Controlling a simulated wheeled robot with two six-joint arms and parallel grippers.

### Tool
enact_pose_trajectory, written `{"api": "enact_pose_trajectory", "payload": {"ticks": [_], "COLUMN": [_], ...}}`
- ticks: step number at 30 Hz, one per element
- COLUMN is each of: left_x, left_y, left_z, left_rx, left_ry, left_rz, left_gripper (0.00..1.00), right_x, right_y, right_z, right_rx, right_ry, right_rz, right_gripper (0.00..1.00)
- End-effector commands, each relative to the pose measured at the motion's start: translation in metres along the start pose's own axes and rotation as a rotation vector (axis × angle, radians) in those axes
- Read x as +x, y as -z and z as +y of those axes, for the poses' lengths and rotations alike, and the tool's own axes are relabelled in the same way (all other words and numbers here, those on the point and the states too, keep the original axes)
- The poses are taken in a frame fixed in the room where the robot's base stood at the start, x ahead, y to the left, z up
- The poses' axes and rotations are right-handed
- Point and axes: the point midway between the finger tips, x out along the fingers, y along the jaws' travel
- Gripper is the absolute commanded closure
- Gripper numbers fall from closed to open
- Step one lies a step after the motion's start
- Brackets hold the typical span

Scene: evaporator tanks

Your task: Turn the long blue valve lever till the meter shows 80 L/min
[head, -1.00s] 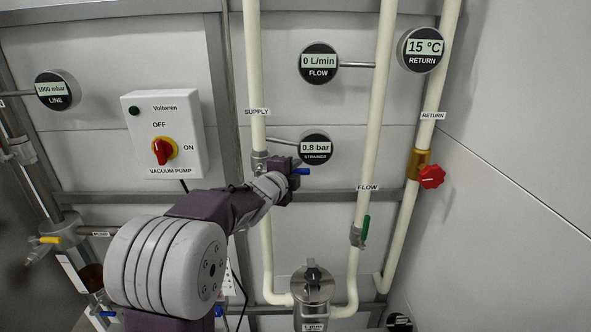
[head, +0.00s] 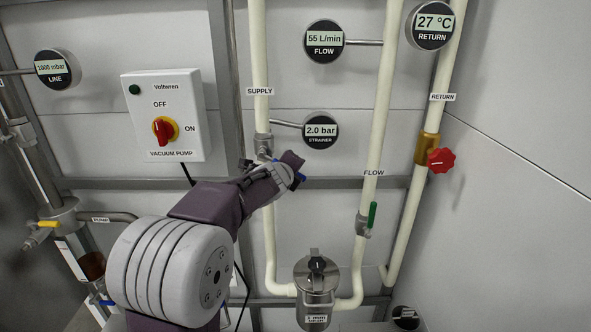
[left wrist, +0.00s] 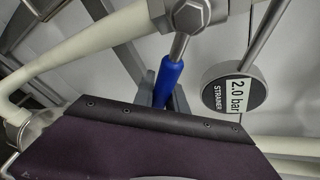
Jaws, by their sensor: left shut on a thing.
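The long blue valve lever (left wrist: 168,82) sits between the grey fingers of my left gripper (left wrist: 165,98), which is shut on it. In the head view my left gripper (head: 290,172) hides most of the lever; only a blue bit (head: 302,178) shows past it, slanting down to the right. The valve (head: 263,145) is on the supply pipe (head: 259,50). The flow meter (head: 325,41) reads 55 L/min. My right gripper is not in view.
The strainer gauge (head: 320,130) reads 2.0 bar and sits close above my left gripper. The return gauge (head: 434,24) reads 27 °C. A green lever (head: 372,216) and a red knob (head: 440,160) are to the right. The vacuum pump switch box (head: 163,115) is to the left.

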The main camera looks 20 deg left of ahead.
Motion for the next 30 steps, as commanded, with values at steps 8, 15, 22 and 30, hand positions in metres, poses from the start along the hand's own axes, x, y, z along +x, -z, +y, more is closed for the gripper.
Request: {"api": "enact_pose_trajectory", "payload": {"ticks": [8,15,22,30], "left_x": [0.0016,0.0016,0.0016,0.0014], "left_y": [0.0000,-0.0003,-0.0003,-0.0007], "left_z": [0.0086,0.0092,0.0091,0.0083], "left_rx": [0.066,0.076,0.074,0.074], "left_ry": [-0.030,-0.034,-0.034,-0.032], "left_rz": [-0.013,-0.015,-0.014,-0.015], "left_gripper": [1.00,1.00,0.80,0.61], "right_x": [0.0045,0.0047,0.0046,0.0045], "right_y": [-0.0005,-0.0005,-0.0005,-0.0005], "right_z": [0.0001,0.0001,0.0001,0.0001], "right_rx": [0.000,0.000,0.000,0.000], "right_ry": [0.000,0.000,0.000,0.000], "right_rz": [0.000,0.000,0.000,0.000], "right_gripper": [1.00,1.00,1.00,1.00]}}
